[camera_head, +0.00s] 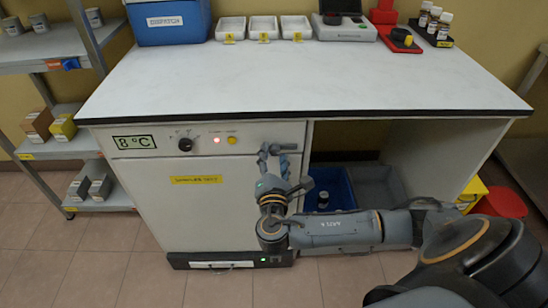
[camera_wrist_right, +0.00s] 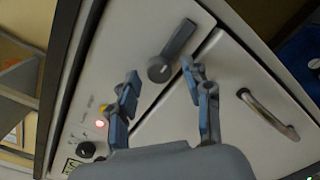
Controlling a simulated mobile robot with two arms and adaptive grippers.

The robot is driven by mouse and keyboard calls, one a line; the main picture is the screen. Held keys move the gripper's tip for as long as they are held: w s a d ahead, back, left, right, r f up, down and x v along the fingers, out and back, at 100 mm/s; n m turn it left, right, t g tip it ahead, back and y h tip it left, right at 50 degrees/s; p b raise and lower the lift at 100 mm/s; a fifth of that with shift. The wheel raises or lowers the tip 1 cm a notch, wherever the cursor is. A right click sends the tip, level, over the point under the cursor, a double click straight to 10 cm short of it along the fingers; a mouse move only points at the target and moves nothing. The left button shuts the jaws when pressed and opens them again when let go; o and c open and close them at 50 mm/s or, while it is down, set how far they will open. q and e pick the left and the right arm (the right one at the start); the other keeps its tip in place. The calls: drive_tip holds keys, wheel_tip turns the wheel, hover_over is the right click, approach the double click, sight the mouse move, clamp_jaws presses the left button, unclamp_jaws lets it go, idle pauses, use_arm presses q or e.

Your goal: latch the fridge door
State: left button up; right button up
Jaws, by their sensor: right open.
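The fridge stands under the counter. Its white door (camera_head: 205,218) looks closed in the head view, and the door (camera_wrist_right: 245,75) also shows in the wrist view with a metal handle (camera_wrist_right: 268,115). A dark grey latch lever (camera_wrist_right: 178,38) with a round hub sits on the control panel beside the door seam, roughly along the seam and not across it. My right gripper (camera_head: 275,152) is open at the panel's right end. In the wrist view its fingertips (camera_wrist_right: 160,70) lie on either side of the lever's hub; contact cannot be told. My left gripper is out of view.
The counter top (camera_head: 300,80) overhangs just above my gripper. A blue bin (camera_head: 330,185) stands in the open bay to the right. A shelf rack (camera_head: 62,150) stands left.

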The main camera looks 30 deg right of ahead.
drive_tip(key=shift+w, duration=0.1)
clamp_jaws()
